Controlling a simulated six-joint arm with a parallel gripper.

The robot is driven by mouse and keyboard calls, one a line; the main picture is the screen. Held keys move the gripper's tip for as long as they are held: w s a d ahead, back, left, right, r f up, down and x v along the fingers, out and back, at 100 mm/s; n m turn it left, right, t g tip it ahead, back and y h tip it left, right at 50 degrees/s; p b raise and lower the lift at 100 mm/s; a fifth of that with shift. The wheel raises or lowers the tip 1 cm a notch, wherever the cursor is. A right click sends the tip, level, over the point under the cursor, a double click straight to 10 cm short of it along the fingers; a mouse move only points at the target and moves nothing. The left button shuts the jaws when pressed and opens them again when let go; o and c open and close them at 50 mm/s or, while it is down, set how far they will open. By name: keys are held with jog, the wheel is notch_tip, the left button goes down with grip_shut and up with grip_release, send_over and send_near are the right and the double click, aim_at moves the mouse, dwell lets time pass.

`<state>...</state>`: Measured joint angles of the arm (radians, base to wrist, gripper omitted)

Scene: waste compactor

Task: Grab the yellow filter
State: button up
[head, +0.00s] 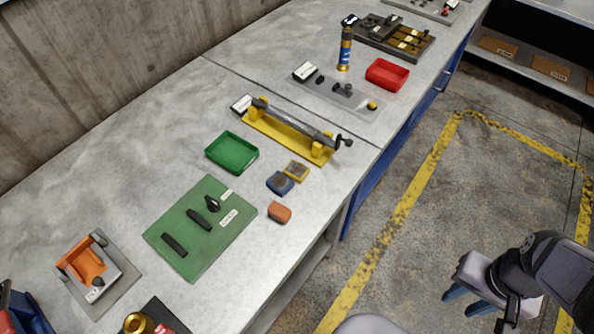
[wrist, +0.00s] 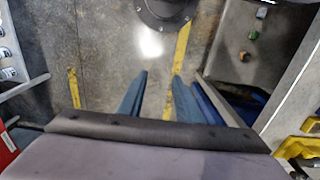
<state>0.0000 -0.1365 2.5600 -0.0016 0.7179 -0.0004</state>
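A small flat block with a yellow frame and a brownish middle, which looks like the yellow filter (head: 296,171), lies on the grey workbench (head: 330,190). It is just in front of the yellow stand and close to a similar blue-framed block (head: 280,183). My gripper (head: 467,301) is at the lower right, over the floor and well away from the bench top. Its blue fingers are apart with nothing between them, as the wrist view (wrist: 157,95) also shows. I cannot make out the yellow filter for sure in the wrist view.
Near the filter are a green tray (head: 232,153), an orange-brown block (head: 279,212), a green mat (head: 200,228) with dark parts, and the yellow stand (head: 262,128) holding a grey tube. A red tray (head: 387,74) stands farther back. Open floor lies between bench and gripper.

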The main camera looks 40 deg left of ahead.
jog(key=o, duration=1)
jog(key=shift+c, duration=0.2)
